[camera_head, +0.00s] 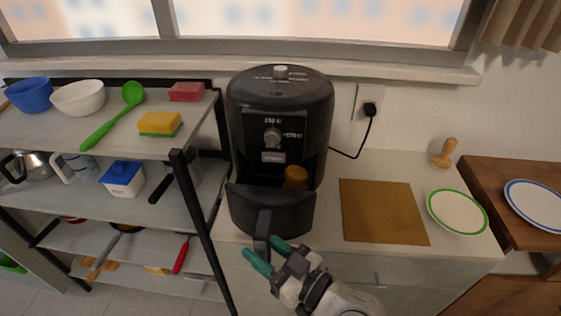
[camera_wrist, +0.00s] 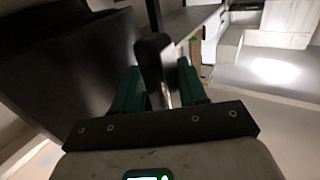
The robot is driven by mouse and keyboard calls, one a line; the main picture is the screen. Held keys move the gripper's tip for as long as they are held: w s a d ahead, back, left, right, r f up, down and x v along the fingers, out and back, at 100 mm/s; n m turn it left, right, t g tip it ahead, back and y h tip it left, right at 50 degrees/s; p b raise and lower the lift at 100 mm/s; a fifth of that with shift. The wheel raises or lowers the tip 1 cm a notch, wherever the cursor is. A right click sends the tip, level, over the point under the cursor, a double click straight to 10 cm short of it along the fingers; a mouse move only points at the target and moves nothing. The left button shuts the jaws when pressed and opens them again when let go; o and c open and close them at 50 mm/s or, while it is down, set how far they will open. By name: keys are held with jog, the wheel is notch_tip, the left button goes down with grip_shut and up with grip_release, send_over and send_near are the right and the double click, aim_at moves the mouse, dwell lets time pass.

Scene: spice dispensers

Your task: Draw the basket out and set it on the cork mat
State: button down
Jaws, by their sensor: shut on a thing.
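The black air fryer (camera_head: 280,100) stands on the counter in the head view. Its black basket (camera_head: 285,217) is drawn partly out toward me, and a brown item (camera_head: 296,177) shows inside it. My gripper (camera_head: 269,252) is at the front of the basket, shut on its handle (camera_head: 262,226). In the wrist view, the handle (camera_wrist: 154,62) stands between the green fingers of my gripper (camera_wrist: 160,88), with the dark basket front (camera_wrist: 70,75) to the left. The brown cork mat (camera_head: 383,211) lies flat and bare on the counter, right of the fryer.
A green-rimmed plate (camera_head: 458,212) sits right of the mat, with a wooden stamp-like object (camera_head: 444,153) behind it. A shelf rack (camera_head: 182,165) stands close on the left. A power cord (camera_head: 350,155) runs from the fryer to the wall socket.

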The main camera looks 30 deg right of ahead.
jog(key=shift+s+a+p, duration=0.1)
jog(key=shift+s+a, duration=0.45)
jog(key=shift+s, duration=0.25)
jog(key=shift+s+a+p, duration=0.1)
jog(key=shift+s+a, duration=0.5)
jog(key=shift+s, duration=0.2)
jog(key=shift+s+a+p, duration=0.1)
jog(key=shift+s+a, duration=0.45)
jog(key=shift+s, duration=0.25)
dwell(0.8)
jog(key=shift+s+a+r, duration=0.1)
jog(key=shift+s+a, duration=0.45)
jog(key=shift+s, duration=0.2)
jog(key=shift+s+a, duration=0.55)
jog(key=shift+s, duration=0.25)
